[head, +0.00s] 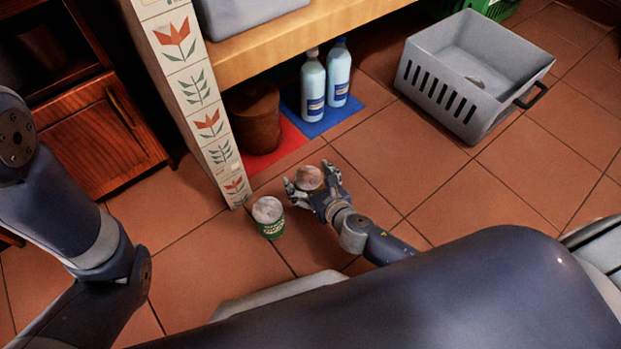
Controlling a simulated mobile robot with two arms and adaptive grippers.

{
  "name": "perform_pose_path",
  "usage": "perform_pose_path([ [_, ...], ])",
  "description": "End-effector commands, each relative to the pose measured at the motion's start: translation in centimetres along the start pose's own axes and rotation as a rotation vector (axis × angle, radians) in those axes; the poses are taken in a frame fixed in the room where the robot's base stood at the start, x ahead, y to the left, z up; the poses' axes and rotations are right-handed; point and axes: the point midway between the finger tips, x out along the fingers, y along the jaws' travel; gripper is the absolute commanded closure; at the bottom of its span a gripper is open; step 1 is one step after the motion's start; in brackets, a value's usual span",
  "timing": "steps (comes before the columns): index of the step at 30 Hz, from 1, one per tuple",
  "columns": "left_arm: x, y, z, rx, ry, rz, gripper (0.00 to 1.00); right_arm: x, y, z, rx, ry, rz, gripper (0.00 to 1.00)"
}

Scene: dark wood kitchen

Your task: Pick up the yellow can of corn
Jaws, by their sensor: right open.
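A can with a dull brownish-pink top (309,177) stands on the tiled floor. Its side is mostly hidden, so I cannot tell its label or whether it is yellow. My right gripper (311,184) is open around this can, with fingers on its left and right sides; I cannot tell whether they touch it. A green can with a pale top (270,228) stands just to the left and nearer. My left arm shows at the left edge, but its gripper is out of view.
Two blue bottles (313,88) stand on a blue mat (352,112); a brown pot (254,120) is by a red mat (280,151). A grey crate (437,98) sits right. Floor between is clear.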

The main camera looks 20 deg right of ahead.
Motion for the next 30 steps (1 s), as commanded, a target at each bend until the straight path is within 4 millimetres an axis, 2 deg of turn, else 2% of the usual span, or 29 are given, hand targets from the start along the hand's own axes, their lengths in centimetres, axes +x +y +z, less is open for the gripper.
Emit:
perform_pose_path([
  [7, 0.02, 0.01, -0.2, 0.0, 0.004, 0.0, 0.6, -0.04, 0.12, -0.03, 0.0, 0.001, 0.0, 0.16],
  [8, 0.03, 0.01, -0.27, 0.0, 0.006, 0.0, 0.6, -0.04, 0.11, -0.04, 0.0, 0.001, 0.0, 0.2],
  [16, 0.06, 0.0, -0.42, 0.0, 0.008, 0.0, 0.6, -0.03, 0.09, -0.05, 0.0, 0.001, 0.0, 0.81],
  [30, 0.74, -0.17, 0.3, 0.0, -0.001, 0.0, 0.6, -0.12, -0.41, 0.86, 0.0, -0.002, -0.001, 0.81],
])
